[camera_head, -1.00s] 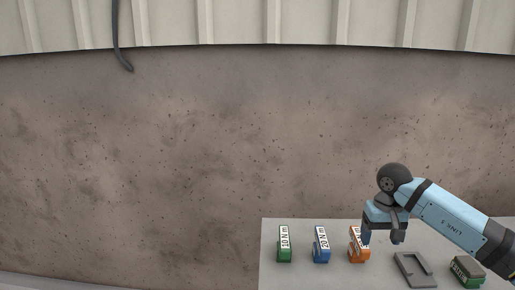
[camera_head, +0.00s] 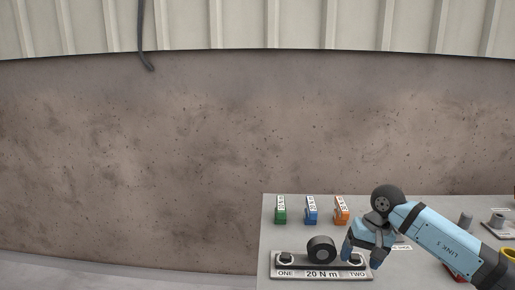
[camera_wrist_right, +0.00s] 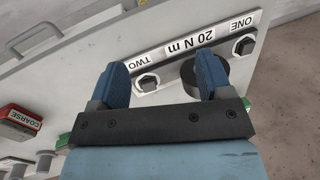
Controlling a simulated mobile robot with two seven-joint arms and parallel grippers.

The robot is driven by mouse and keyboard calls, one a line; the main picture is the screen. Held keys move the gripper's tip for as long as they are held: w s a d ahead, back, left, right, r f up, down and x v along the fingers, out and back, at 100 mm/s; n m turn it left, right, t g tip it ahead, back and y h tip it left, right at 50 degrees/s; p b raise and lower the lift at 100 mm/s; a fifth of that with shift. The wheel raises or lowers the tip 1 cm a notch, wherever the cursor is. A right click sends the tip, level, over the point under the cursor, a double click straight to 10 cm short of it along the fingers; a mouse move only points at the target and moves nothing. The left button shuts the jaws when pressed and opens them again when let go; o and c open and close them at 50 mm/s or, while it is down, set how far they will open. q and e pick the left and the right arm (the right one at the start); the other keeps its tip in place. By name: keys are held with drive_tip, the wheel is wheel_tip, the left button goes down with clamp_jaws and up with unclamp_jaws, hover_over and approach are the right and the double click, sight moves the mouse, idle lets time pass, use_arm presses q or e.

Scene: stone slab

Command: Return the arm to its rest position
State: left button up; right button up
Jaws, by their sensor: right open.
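My right arm comes in from the right in the head view. Its blue-tipped gripper (camera_head: 362,252) is over the right end of a plate (camera_head: 318,272) marked ONE, 20 N m and TWO. The gripper is open, and nothing shows between its fingers. In the wrist view the open fingers (camera_wrist_right: 163,70) spread in front of the same plate (camera_wrist_right: 222,38). I cannot tell whether they touch it. A black round part (camera_head: 320,248) sits at the plate's middle. My left gripper is not in view.
Green (camera_head: 280,212), blue (camera_head: 311,212) and orange (camera_head: 341,212) labelled blocks stand in a row behind the plate. Grey posts (camera_head: 465,221) stand at the right. A red block marked COARSE (camera_wrist_right: 20,122) shows in the wrist view.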

drive_tip(key=s+a+f+m+t+y, duration=0.25)
drive_tip(key=s+a+m+y, duration=0.35)
drive_tip(key=a+m+y, duration=0.35)
drive_tip(key=s+a+f+m+t+y, duration=0.1)
drive_tip(key=s+a+m+t+y, duration=0.2)
drive_tip(key=s+a+m+y, duration=0.6)
drive_tip(key=s+d+f+n+t+h, duration=0.3)
drive_tip(key=s+d+f+n+h, duration=0.3)
drive_tip(key=f+n+h, duration=0.45)
drive_tip(key=s+d+f+n+t+h, duration=0.3)
drive_tip(key=s+d+f+n+h, duration=0.3)
drive_tip(key=f+n, duration=0.6)
use_arm(q)
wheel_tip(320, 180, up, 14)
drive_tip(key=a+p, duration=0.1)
drive_tip(key=p, duration=1.5)
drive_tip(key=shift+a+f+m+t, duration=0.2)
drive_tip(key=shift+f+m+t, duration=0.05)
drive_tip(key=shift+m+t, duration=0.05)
use_arm(e)
drive_tip(key=s+r+h, duration=0.1)
drive_tip(key=s+r, duration=0.2)
drive_tip(key=r, duration=1.1)
drive_tip(key=shift+d+r+n+h, duration=0.15)
drive_tip(key=shift+d+n+h, duration=0.15)
drive_tip(key=shift+n, duration=0.1)
